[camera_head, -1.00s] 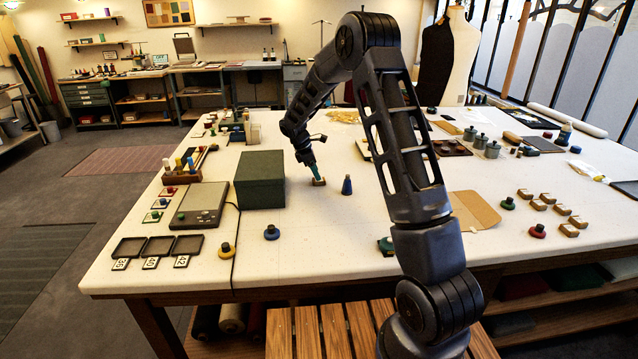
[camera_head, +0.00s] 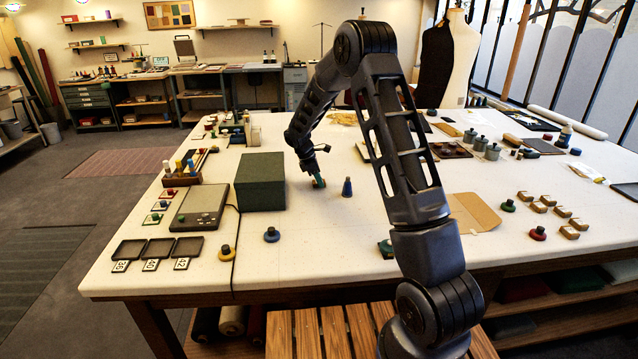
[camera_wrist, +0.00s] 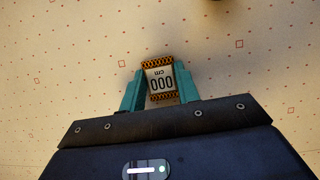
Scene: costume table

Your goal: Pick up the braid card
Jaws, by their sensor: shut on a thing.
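The braid card (camera_wrist: 161,83) shows in the wrist view as a small pale card with dark "000 cm" print and orange-brown braid along two edges. My gripper (camera_wrist: 160,88) has its teal fingers on either side of the card and is shut on it. In the head view my gripper (camera_head: 319,181) is over the white table, just right of the dark green box. The card is too small there to make out clearly. Whether it is clear of the table I cannot tell.
The green box (camera_head: 260,181) stands close to the left of my gripper. A dark blue cone-shaped piece (camera_head: 347,187) stands just to its right. A blue round weight (camera_head: 271,234) lies nearer the front. The tabletop (camera_head: 320,250) in front is mostly bare.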

